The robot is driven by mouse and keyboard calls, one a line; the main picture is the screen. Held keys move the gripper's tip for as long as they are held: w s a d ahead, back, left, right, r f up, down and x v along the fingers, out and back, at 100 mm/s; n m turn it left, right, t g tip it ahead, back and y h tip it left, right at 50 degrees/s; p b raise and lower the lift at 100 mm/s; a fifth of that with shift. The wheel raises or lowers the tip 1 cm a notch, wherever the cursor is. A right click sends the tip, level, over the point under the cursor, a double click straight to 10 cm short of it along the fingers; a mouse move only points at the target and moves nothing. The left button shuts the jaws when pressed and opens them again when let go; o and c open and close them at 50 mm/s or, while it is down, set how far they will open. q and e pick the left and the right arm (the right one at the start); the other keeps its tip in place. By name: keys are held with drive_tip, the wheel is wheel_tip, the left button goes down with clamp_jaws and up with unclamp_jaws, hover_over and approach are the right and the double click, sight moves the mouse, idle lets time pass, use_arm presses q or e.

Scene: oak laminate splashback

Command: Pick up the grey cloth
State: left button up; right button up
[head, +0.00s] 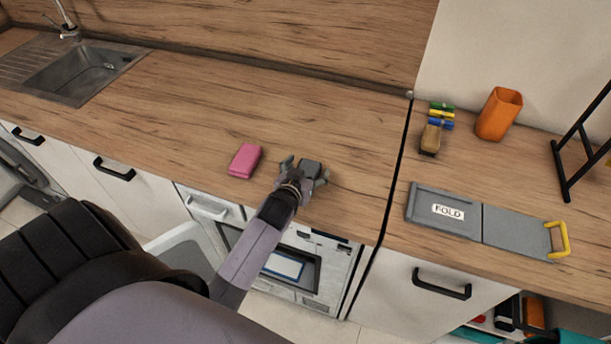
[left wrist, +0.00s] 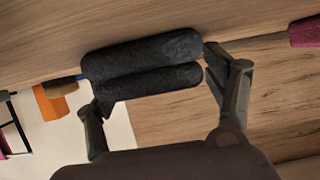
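The grey cloth (head: 312,167) is a dark, folded bundle near the front of the wooden counter, at my left gripper (head: 304,175). In the left wrist view the cloth (left wrist: 145,66) shows two thick folds lying across between the fingers of my left gripper (left wrist: 150,80). One finger meets each end of it, so the gripper is closed on it. I cannot tell whether the cloth touches the counter. My right gripper is not in view.
A pink folded cloth (head: 245,160) lies just left of my gripper. The sink (head: 84,75) is at the far left. On the right counter are a grey board marked FOLD (head: 490,222), a brush (head: 431,138), an orange cup (head: 498,114) and a black rack (head: 566,165). The counter behind my gripper is clear.

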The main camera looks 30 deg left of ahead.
use_arm(q)
drive_tip(key=c, duration=1.2)
drive_tip(key=shift+o, duration=0.2)
